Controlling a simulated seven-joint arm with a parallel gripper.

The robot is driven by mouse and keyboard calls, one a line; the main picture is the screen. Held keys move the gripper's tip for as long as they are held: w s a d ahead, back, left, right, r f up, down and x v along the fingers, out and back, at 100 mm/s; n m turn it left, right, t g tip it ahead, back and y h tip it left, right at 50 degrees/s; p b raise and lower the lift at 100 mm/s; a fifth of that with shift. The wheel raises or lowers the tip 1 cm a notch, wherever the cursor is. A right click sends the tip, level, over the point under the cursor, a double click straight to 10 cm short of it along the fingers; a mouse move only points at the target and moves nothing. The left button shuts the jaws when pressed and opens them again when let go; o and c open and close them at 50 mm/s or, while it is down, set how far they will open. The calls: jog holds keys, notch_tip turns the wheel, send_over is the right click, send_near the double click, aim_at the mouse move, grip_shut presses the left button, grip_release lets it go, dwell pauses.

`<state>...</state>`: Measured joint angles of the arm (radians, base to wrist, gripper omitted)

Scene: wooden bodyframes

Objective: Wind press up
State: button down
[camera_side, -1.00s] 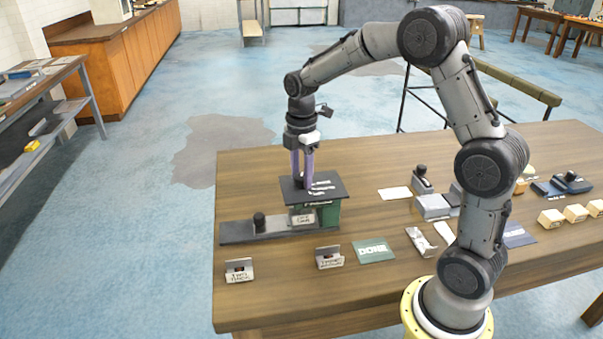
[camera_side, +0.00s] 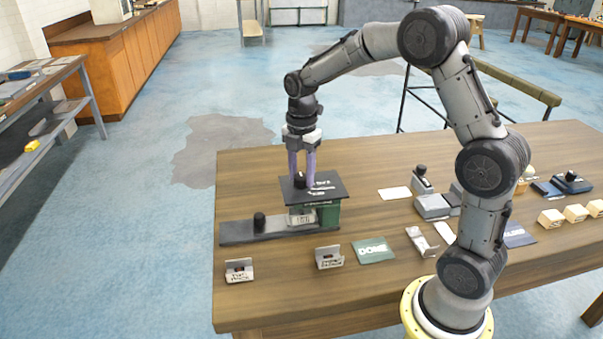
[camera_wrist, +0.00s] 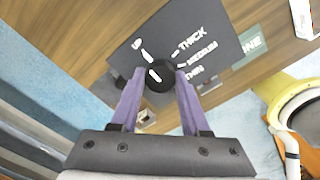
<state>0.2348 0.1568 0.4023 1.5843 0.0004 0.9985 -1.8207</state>
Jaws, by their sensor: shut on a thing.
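The press (camera_side: 327,214) stands on the wooden table, with a green body and a dark dial plate (camera_side: 328,186) on top. A black knob (camera_side: 299,181) stands on the plate. My gripper (camera_side: 301,177) points down and is shut on the knob, one purple finger on each side. In the wrist view the knob (camera_wrist: 162,80) sits between the fingertips, and its white mark points roughly toward the tick by UP. The dial plate (camera_wrist: 205,25) there also reads THICK, MEDIUM and THIN.
A long grey base with a black post (camera_side: 259,222) extends left of the press. Two small labelled holders (camera_side: 329,257) and a green DONE card (camera_side: 373,250) lie in front. Grey blocks (camera_side: 432,206) and pale wooden blocks (camera_side: 575,213) stand to the right.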

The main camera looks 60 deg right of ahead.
aim_at(301, 176)
jog(key=shift+c, duration=1.9)
grip_release()
notch_tip(301, 176, up, 14)
jog(key=shift+f, duration=0.1)
